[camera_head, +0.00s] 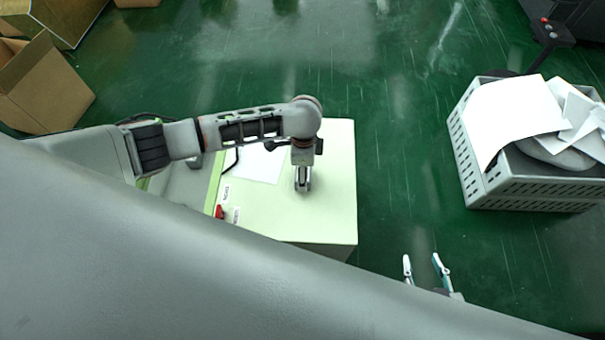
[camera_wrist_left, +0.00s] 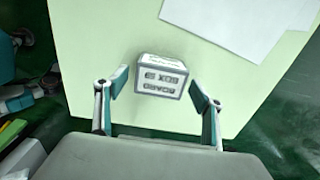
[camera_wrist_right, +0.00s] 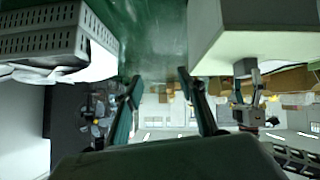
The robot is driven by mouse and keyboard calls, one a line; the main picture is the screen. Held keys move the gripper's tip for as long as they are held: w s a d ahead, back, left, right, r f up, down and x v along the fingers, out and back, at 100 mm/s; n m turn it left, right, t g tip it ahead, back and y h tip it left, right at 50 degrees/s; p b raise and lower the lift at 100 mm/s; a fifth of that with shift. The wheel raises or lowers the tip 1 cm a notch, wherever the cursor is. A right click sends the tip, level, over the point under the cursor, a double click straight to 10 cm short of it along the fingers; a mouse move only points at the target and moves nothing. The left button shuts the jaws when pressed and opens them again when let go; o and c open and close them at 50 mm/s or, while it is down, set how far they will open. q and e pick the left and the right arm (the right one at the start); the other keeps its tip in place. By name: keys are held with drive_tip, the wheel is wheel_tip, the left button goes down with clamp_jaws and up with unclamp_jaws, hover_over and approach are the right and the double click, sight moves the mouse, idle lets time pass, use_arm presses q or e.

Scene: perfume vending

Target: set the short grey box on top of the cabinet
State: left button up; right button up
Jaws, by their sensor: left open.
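The short grey box (camera_wrist_left: 162,74), with printed lettering, sits on the pale green top of the cabinet (camera_head: 330,215) in the left wrist view. My left gripper (camera_wrist_left: 158,86) is open, one finger on each side of the box with gaps showing. In the head view my left gripper (camera_head: 303,186) points down at the cabinet top and hides the box. My right gripper (camera_head: 424,264) is open and empty, off to the right of the cabinet's near corner. It also shows open in the right wrist view (camera_wrist_right: 160,77).
A white paper sheet (camera_head: 258,164) lies on the cabinet top, with a red switch (camera_head: 219,211) at its left edge. A grey crate (camera_head: 530,190) with papers stands on the right. Cardboard boxes (camera_head: 45,90) stand at the far left. Green floor between cabinet and crate is clear.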

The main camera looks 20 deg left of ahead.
use_arm(q)
wheel_tip(320, 180, up, 9)
drive_tip(key=p, duration=0.3)
drive_tip(key=shift+w+f, duration=0.1)
drive_tip(key=shift+f, duration=0.05)
drive_tip(key=s+d+f+n+t+h, duration=0.4)
drive_tip(key=s+d+n+h, duration=0.15)
drive_tip(key=s+d, duration=0.55)
drive_tip(key=s+a+r+n+t+y, duration=0.1)
drive_tip(key=s+a+r+n+t, duration=0.1)
drive_tip(key=a, duration=0.6)
drive_tip(key=s+a+r+n+t+y, duration=0.1)
drive_tip(key=s+a+t, duration=0.3)
drive_tip(key=a, duration=0.4)
drive_tip(key=shift+s+a+r+n+t+y, duration=0.15)
drive_tip(key=shift+s+r+n+t+y, duration=0.35)
drive_tip(key=shift+s+n, duration=0.35)
use_arm(e)
drive_tip(key=shift+s+a+r, duration=0.15)
drive_tip(key=shift+r, duration=0.45)
drive_tip(key=shift+s+a+r, duration=0.15)
drive_tip(key=shift+r, duration=0.45)
